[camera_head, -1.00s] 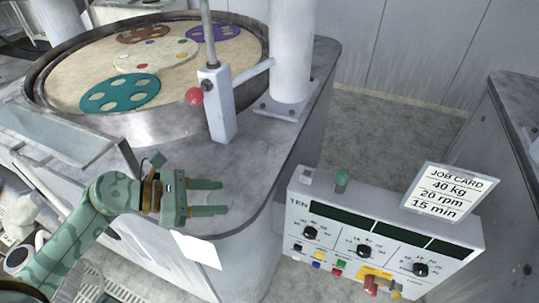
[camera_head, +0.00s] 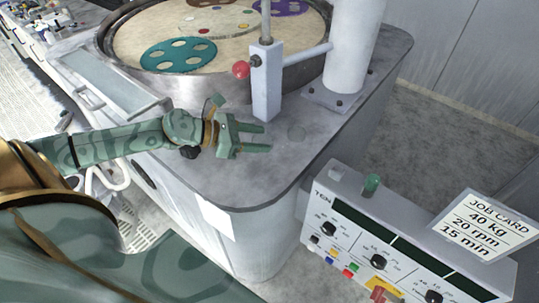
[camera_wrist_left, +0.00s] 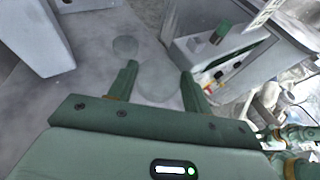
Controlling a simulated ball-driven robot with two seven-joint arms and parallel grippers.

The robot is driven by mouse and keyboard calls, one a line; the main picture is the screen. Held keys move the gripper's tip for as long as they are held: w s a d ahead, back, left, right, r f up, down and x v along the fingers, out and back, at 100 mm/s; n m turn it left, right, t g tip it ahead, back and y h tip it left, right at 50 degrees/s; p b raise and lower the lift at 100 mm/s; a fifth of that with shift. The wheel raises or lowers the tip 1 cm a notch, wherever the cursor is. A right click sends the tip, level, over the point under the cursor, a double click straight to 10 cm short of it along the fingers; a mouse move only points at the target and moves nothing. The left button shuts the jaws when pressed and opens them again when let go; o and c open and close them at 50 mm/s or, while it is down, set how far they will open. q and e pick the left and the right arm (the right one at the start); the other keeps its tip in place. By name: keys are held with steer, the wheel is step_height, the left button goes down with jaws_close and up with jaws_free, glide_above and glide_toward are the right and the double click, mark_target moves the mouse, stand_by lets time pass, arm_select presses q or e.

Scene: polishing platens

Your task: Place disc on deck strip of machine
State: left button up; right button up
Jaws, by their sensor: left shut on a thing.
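My left gripper (camera_head: 266,138) is over the grey deck strip (camera_head: 325,135) at the front of the polishing machine, to the right of the basin. Its fingers are parted around a thin grey disc (camera_wrist_left: 158,86), which shows between them in the left wrist view and is shut in their grip. The disc's colour nearly matches the deck, and in the head view it is hard to make out. I cannot tell whether it touches the deck. A faint round grey patch (camera_head: 297,133) lies on the deck just beyond the fingertips; it also shows in the left wrist view (camera_wrist_left: 125,46).
A post with a red knob (camera_head: 241,70) stands close behind the gripper, and a thick white column (camera_head: 352,50) is behind that. The basin holds a teal plate (camera_head: 178,56) with holes. A control box (camera_head: 400,245) with a job card (camera_head: 485,226) stands front right.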

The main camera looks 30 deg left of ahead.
mark_target(268, 160)
arm_select(q)
steer(key=w+f, duration=0.1)
steer(key=w+d+f, duration=0.1)
steer(key=d+f, duration=0.1)
steer(key=f, duration=0.1)
steer(key=shift+w, duration=0.4)
steer(key=shift+s+a+f+b, duration=0.15)
steer(key=shift+f+b, duration=0.35)
steer(key=shift+f, duration=0.9)
steer(key=o, duration=0.6)
steer(key=shift+f, duration=0.2)
steer(key=o, duration=0.4)
steer(key=shift+r, duration=0.1)
steer(key=shift+r, duration=0.25)
steer(key=v, duration=1.2)
steer(key=shift+p, duration=0.35)
